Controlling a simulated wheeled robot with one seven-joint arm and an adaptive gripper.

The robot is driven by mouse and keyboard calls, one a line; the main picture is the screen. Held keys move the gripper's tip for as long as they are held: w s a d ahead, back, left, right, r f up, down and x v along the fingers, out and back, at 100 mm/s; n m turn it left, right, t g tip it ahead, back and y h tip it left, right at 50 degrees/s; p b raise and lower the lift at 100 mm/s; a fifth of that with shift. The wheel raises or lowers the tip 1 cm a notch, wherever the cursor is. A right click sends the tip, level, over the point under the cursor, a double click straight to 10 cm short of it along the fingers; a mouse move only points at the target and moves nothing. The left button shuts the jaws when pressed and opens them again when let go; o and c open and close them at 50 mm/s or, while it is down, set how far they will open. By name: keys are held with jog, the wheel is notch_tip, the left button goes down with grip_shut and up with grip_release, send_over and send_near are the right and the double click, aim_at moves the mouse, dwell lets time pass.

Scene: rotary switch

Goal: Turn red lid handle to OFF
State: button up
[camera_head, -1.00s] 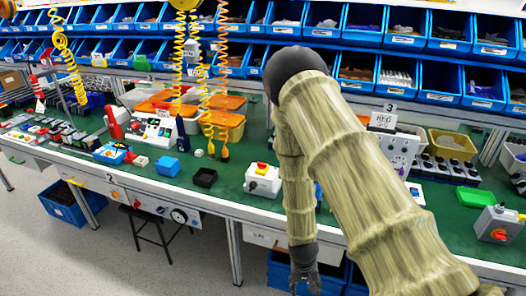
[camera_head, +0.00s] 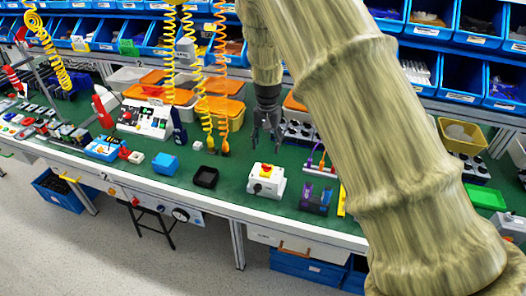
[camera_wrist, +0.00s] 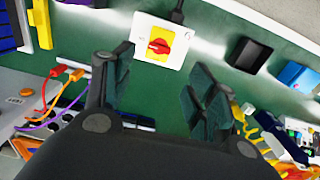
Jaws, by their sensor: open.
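The switch box (camera_head: 266,189) is white with a yellow plate and a red handle (camera_head: 266,170) on top, standing near the front of the green bench. In the wrist view the box (camera_wrist: 145,54) and its red handle (camera_wrist: 159,46) lie beyond my fingers, near the top. My gripper (camera_head: 266,141) hangs above and behind the box in the head view, apart from it. In the wrist view its two dark finger pairs (camera_wrist: 160,88) are spread with nothing between them. The handle's exact angle and any OFF mark are too small to read.
A black tray (camera_head: 205,177) and a blue box (camera_head: 165,164) stand left of the switch box. A purple and dark device (camera_head: 317,198) with cables stands to its right. Coiled yellow hoses (camera_head: 205,110) hang behind and to the left. Green bench surface shows around the box.

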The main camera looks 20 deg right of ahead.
aim_at(267, 166)
jog(key=shift+a+f+p, duration=0.2)
jog(key=shift+f+p, duration=0.4)
jog(key=shift+f, duration=0.15)
jog(key=shift+s+d+f+p, duration=0.2)
jog(key=shift+s+f+p, duration=0.1)
jog(key=shift+s+f, duration=0.2)
jog(key=shift+s+d+f+p, duration=0.15)
jog(key=shift+s+f+p, duration=0.2)
jog(key=shift+s, duration=0.25)
jog(key=w+f, duration=0.1)
jog(key=f, duration=0.1)
jog(key=f+p, duration=0.1)
jog(key=f, duration=0.1)
jog(key=w+f, duration=0.1)
jog(key=shift+w+a+f, duration=0.2)
jog(key=shift+w+f, duration=0.1)
jog(key=shift+f, duration=0.1)
jog(key=shift+s+f+p, duration=0.15)
jog(key=shift+f+p, duration=0.05)
jog(key=shift+p, duration=0.1)
jog(key=shift+s, duration=0.6)
jog(key=shift+w+f, duration=0.4)
jog(key=shift+w, duration=0.1)
jog(key=shift+c, duration=0.5)
jog(key=shift+s+r, duration=0.2)
jog(key=shift+s, duration=0.05)
jog(key=c, duration=0.9)
